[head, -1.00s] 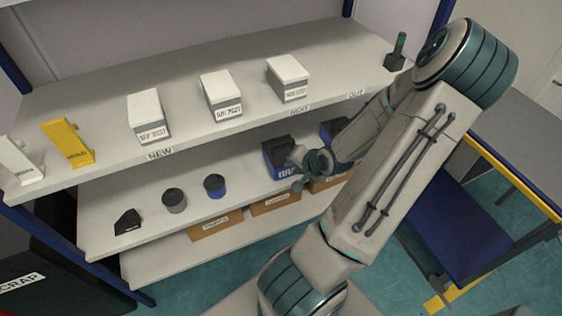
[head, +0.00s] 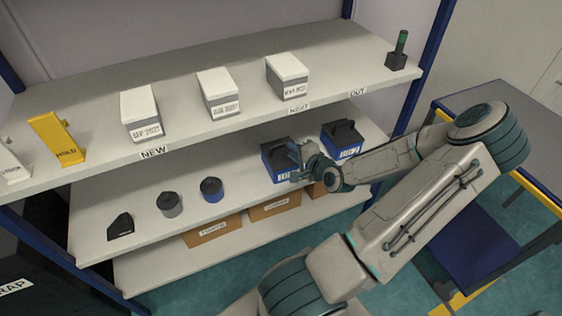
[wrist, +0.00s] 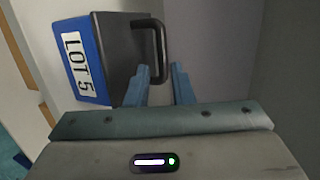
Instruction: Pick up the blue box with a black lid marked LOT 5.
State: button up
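The blue box with a black lid marked LOT 5 (wrist: 88,60) fills the upper left of the wrist view, its white label readable. A black handle (wrist: 163,40) sticks out from the lid. In the head view the blue box beside my gripper (head: 273,164) stands on the middle shelf, partly covered by my gripper. My gripper (wrist: 164,72) is open and empty. In the head view my gripper (head: 301,152) is at the box's right side.
A second blue box with a black lid (head: 342,140) stands to the right on the middle shelf. Two round pots and a black wedge-shaped piece (head: 120,227) stand to the left. The upper shelf (head: 200,137) with white boxes overhangs from behind. Brown bins (head: 275,205) sit below.

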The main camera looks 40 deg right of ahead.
aim_at(283, 144)
jog(key=shift+x, duration=3.55)
jog(key=shift+r, duration=0.2)
grip_shut()
